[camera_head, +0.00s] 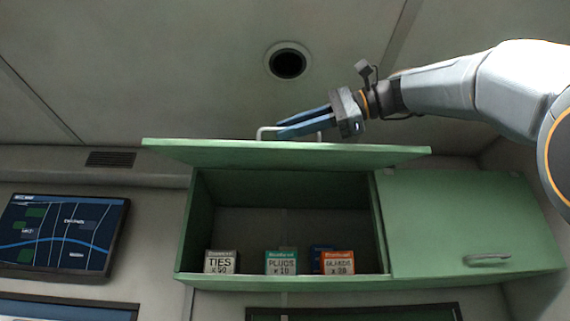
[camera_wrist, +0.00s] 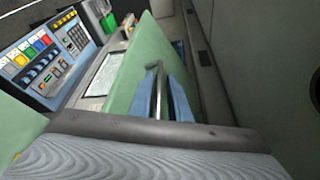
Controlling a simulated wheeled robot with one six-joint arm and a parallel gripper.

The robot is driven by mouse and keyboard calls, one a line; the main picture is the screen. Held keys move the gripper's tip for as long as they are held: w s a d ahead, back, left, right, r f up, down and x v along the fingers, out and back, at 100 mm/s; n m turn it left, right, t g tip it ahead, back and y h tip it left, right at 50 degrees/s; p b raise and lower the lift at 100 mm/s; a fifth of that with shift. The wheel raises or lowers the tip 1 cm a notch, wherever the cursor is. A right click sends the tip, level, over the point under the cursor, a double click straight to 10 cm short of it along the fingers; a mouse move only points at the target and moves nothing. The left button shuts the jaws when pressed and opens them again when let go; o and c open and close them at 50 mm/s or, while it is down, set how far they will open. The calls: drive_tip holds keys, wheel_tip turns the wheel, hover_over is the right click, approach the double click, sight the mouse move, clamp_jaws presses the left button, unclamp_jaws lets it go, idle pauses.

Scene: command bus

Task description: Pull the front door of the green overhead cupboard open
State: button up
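The green overhead cupboard (camera_head: 183,235) has its left front door (camera_head: 220,152) swung up, nearly level, at the top of the opening. The door also shows as a green panel in the wrist view (camera_wrist: 138,60). Its pale bar handle (camera_head: 262,131) stands on the door's upper face. My gripper (camera_head: 278,129) is above the door at this handle, its blue fingers parted. In the wrist view the handle bar (camera_wrist: 159,92) runs between the fingers (camera_wrist: 163,100). Contact with the bar is unclear.
Inside are a TIES box (camera_head: 221,262), a PLUGS box (camera_head: 281,262), an orange-labelled box (camera_head: 337,262) and a blue box behind. The right green door (camera_head: 465,220) is closed. A wall screen (camera_head: 65,235) is at left. The ceiling has a round dark fitting (camera_head: 287,63).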

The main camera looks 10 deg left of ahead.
drive_tip(key=f+v, duration=0.1)
drive_tip(key=v, duration=0.5)
drive_tip(key=shift+d+r, duration=0.25)
drive_tip(key=shift+r, duration=0.25)
drive_tip(key=shift+s+a, duration=0.1)
